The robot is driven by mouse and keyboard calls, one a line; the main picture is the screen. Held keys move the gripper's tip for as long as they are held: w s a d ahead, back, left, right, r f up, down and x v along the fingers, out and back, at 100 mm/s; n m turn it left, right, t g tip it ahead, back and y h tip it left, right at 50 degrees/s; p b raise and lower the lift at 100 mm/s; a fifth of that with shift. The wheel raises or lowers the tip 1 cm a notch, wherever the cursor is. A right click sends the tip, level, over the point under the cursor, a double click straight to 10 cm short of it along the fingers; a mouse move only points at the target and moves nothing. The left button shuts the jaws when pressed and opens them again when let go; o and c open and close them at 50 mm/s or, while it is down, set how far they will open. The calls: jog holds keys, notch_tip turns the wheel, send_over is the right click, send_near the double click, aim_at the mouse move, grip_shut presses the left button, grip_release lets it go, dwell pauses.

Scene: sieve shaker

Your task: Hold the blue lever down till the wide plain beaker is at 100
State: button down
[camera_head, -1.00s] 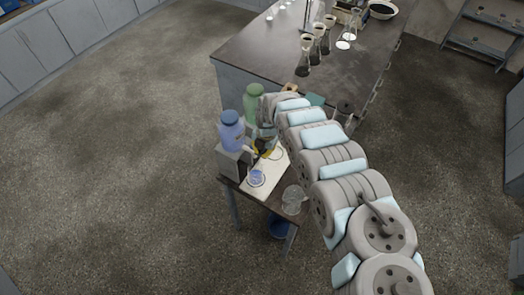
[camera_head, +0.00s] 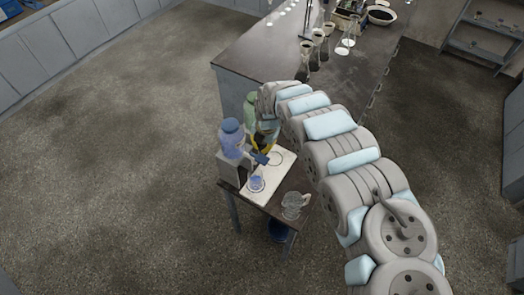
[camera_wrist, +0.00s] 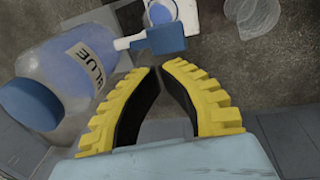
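The blue lever (camera_wrist: 166,38) sits just past my fingertips in the wrist view, on a white tap by the bottle labelled BLUE (camera_wrist: 80,62). In the head view the lever (camera_head: 261,158) sticks out over the white board. A clear beaker (camera_head: 256,184) with blue in it stands on the board below the tap; the wrist view shows part of it (camera_wrist: 160,12). Its level is too small to read. My gripper (camera_wrist: 159,68) has yellow fingers with black pads, tips drawn nearly together and nothing between them. I cannot tell whether the tips touch the lever.
A green bottle (camera_head: 250,103) stands behind the blue one. A clear glass vessel (camera_head: 293,204) is on the dark stand, right of the white board (camera_head: 277,172). The big bench (camera_head: 262,50) with flasks is behind. A blue bucket (camera_head: 279,231) is below the stand.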

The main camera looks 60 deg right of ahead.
notch_tip(320, 180, up, 6)
jog(key=b, duration=0.1)
jog(key=shift+r, duration=0.2)
dwell(0.8)
